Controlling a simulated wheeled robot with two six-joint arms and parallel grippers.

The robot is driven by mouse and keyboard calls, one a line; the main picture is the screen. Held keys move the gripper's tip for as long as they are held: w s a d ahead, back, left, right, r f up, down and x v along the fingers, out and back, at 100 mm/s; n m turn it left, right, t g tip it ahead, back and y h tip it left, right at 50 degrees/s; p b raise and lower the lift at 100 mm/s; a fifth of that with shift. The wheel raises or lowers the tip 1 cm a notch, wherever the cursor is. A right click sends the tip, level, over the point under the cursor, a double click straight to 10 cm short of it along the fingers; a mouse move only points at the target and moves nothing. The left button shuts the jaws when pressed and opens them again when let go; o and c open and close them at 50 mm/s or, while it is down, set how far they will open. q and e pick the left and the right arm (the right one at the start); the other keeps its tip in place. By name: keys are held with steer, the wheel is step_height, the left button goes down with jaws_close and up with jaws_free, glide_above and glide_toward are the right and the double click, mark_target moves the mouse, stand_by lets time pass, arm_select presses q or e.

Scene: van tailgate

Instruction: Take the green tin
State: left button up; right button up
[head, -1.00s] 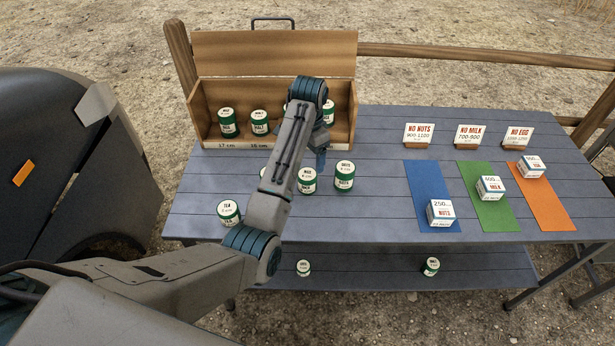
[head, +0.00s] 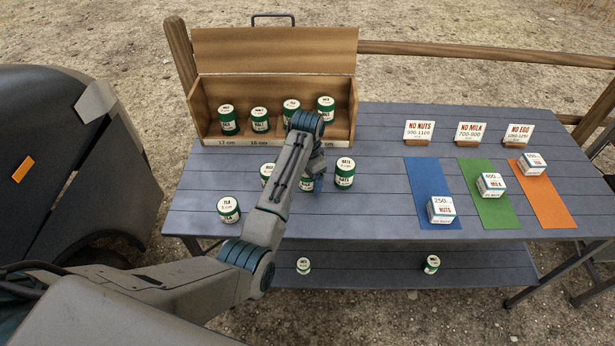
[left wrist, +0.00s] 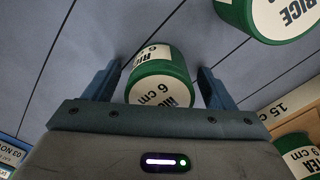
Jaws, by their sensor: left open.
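Several green tins with white labels stand on the grey table. My left gripper (head: 317,184) is open over one of them, a green tin (head: 306,186) partly hidden by the hand. In the left wrist view this green tin, marked RICE 6 cm (left wrist: 160,80), sits between the two spread fingers of the left gripper (left wrist: 158,85), with gaps on both sides. Other green tins stand nearby: one to the left (head: 267,172), one to the right (head: 345,172) and one at the front left (head: 228,210). My right gripper is out of view.
An open wooden box (head: 275,62) at the back left holds several green tins. A second RICE tin (left wrist: 275,15) shows near the fingers in the left wrist view. Blue (head: 424,180), green (head: 482,182) and orange (head: 549,208) mats with small boxes lie at right.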

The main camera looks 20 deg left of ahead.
arm_select(q)
steer(key=c, duration=1.1)
steer(key=shift+r, duration=0.1)
